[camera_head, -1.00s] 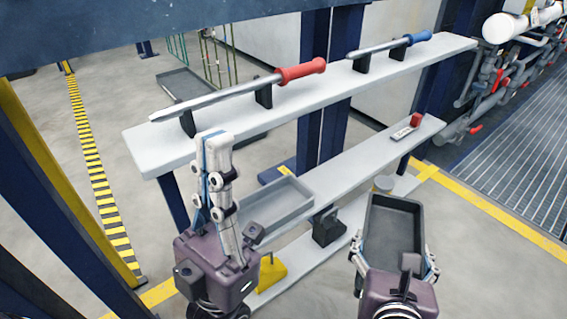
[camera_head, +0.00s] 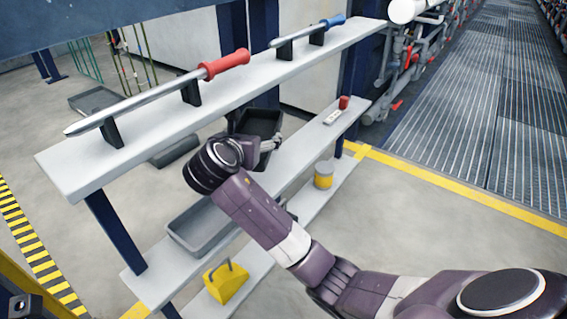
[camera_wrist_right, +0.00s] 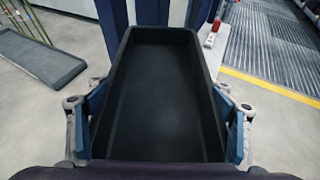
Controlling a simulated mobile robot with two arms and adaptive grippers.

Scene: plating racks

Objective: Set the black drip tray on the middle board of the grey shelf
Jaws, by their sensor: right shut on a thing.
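The black drip tray (camera_head: 259,122) is held in my right gripper (camera_head: 268,143), and my wrist partly hides it in the head view. In the right wrist view the tray (camera_wrist_right: 160,60) is empty, with the fingers (camera_wrist_right: 162,112) on its two long sides. The grey shelf (camera_head: 262,84) has a middle board (camera_head: 303,156). The tray appears in the gap between the top and middle boards; I cannot tell whether it touches the middle board. My left gripper is not in view.
The middle board carries a grey tray (camera_head: 190,240) at left and a small red-and-white item (camera_head: 336,113) at right. Its centre stretch looks bare. Two bars with red (camera_head: 224,64) and blue (camera_head: 330,26) handles rest on top. A yellow object (camera_head: 226,284) and can (camera_head: 323,174) stand low.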

